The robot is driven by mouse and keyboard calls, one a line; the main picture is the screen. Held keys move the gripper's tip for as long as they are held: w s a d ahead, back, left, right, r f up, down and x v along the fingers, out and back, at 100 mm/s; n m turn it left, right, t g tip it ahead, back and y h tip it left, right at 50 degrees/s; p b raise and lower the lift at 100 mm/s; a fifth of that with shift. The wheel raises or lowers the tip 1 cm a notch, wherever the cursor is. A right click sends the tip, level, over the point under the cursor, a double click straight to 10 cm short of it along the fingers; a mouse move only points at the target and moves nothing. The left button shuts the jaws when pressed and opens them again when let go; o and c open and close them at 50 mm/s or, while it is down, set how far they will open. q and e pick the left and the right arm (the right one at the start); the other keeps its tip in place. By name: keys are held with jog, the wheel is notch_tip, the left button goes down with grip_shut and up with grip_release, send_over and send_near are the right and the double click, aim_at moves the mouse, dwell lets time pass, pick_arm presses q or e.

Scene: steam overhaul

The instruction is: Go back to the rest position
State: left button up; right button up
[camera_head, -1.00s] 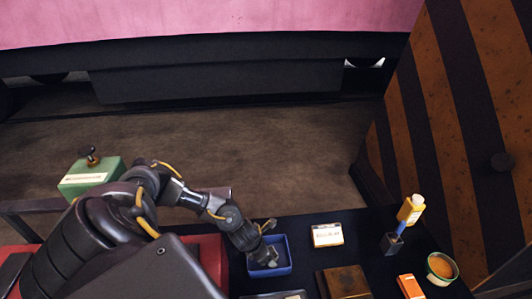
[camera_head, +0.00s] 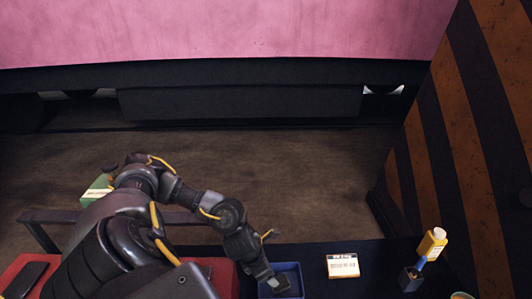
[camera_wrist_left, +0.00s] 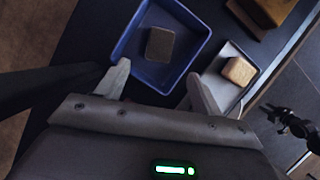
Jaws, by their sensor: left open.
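My left arm comes in from the left in the head view, and its gripper is at the blue tray (camera_head: 293,268) at the bottom edge. The left wrist view shows my left gripper (camera_wrist_left: 158,88) open, with nothing between its fingertips. The blue tray (camera_wrist_left: 124,47) lies beyond the fingers there, with a dark grey block (camera_wrist_left: 160,44) resting inside it, apart from both fingers.
A pale tray (camera_wrist_left: 232,52) with a tan block (camera_wrist_left: 239,71) sits beside the blue tray. A green box (camera_head: 97,188) is partly behind my arm. A striped panel (camera_head: 480,120) rises at right.

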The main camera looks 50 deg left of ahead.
aim_at(279, 281)
pick_arm(q)
jog(key=shift+s+r, duration=0.15)
jog(key=shift+r, duration=0.3)
jog(key=shift+f, duration=0.1)
jog(key=x, duration=1.2)
dwell(0.4)
